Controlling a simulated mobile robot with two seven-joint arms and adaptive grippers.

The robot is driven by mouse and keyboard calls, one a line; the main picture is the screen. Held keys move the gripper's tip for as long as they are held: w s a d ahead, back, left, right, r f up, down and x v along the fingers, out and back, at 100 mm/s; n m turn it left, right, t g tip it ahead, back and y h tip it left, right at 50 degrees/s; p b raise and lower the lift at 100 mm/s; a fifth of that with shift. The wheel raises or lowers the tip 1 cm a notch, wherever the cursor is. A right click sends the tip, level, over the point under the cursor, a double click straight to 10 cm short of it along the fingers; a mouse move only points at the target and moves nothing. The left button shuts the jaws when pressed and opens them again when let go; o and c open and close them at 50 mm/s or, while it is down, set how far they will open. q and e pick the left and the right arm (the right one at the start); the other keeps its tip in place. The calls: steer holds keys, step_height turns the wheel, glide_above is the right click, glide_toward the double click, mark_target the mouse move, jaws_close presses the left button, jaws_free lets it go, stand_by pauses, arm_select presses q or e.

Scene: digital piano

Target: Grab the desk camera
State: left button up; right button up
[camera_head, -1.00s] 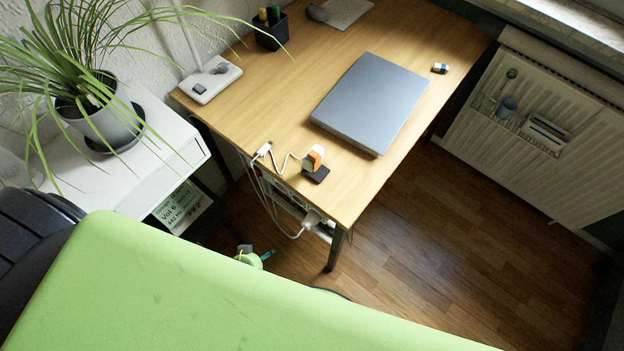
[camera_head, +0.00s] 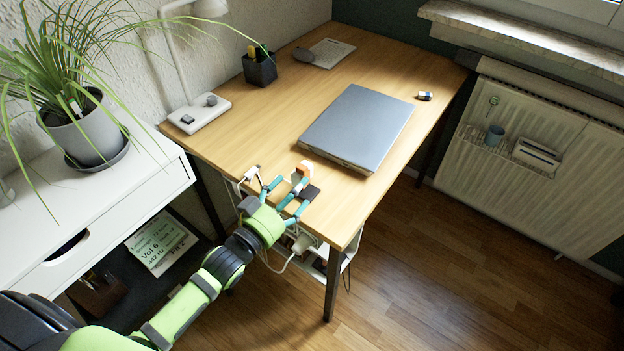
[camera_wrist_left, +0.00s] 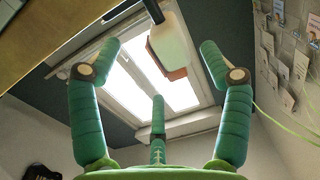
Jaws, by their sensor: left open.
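The desk camera (camera_head: 303,169), a small white and orange device on a dark square base, stands near the front left edge of the wooden desk (camera_head: 262,130). My left gripper (camera_head: 288,189) has teal fingers and is open at that edge, just in front of the camera and partly covering it. In the left wrist view the camera (camera_wrist_left: 169,46) shows as a pale block with a brownish-orange face on a dark stand, between and beyond the spread fingers (camera_wrist_left: 155,75). I cannot tell if any finger touches it. My right gripper is not in view.
A closed grey laptop (camera_head: 359,125) lies right of the camera. A lamp base (camera_head: 199,114) and a pen cup (camera_head: 260,69) stand farther back. A white plug and cable (camera_head: 249,174) lie left of the gripper. A white cabinet (camera_head: 100,205) with a plant stands at left.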

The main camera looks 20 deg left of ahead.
mark_target(313, 165)
arm_select(q)
steer(key=shift+w+d+r, duration=0.1)
steer(key=shift+w+r, duration=0.1)
steer(key=shift+w, duration=0.15)
steer(key=shift+w+r, duration=0.1)
steer(key=shift+r, duration=0.1)
steer(key=p+x, duration=0.1)
steer(key=x, duration=0.3)
steer(key=shift+w+r, duration=0.1)
steer(key=shift+w, duration=0.35)
steer(key=shift+c, duration=1.3)
jaws_close()
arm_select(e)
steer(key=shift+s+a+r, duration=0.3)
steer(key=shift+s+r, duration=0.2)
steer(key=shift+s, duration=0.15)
